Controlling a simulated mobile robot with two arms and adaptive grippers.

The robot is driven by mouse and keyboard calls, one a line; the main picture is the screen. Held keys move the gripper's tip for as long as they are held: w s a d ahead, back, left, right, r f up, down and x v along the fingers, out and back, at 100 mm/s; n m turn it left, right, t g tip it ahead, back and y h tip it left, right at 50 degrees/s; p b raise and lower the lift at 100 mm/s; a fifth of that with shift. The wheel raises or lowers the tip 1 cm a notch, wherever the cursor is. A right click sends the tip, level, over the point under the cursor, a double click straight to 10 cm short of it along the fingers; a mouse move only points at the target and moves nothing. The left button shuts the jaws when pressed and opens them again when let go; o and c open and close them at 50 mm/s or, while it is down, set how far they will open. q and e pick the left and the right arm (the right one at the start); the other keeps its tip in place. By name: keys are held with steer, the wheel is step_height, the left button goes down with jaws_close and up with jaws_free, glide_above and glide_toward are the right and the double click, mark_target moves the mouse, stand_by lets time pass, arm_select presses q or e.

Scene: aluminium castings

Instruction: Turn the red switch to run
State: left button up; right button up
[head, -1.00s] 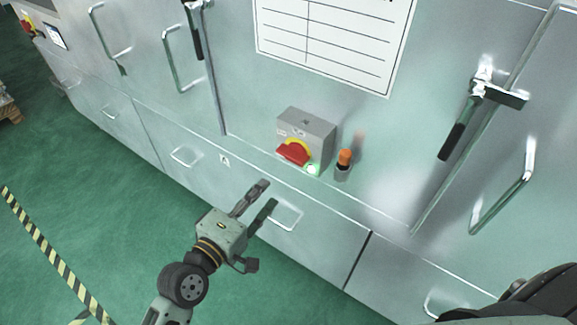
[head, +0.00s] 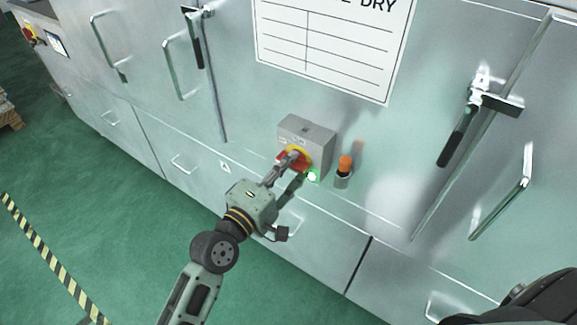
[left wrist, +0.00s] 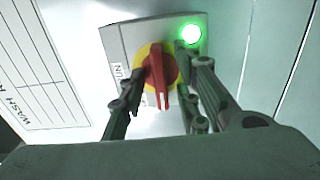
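The red switch (head: 293,160) is a rotary handle on a yellow disc, on the front of a grey box (head: 306,140) fixed to the metal cabinet. In the left wrist view the red handle (left wrist: 159,76) points down the picture, with small, partly hidden lettering around it. My left gripper (head: 285,173) is at the switch and covers part of it. In the left wrist view its open fingers (left wrist: 158,82) stand on either side of the handle, with gaps visible. My right gripper is not in view.
A lit green lamp (head: 312,176) sits beside the switch, close to my finger in the left wrist view. An orange-topped part (head: 344,166) stands to the right.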

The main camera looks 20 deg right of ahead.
arm_select(q)
steer(key=shift+c, duration=0.3)
jaws_close()
steer(key=shift+m, duration=0.3)
steer(key=m+p, duration=0.1)
steer(key=m, duration=1.6)
steer(key=shift+f, duration=0.15)
steer(key=shift+m, duration=0.3)
steer(key=shift+o, duration=0.3)
jaws_free()
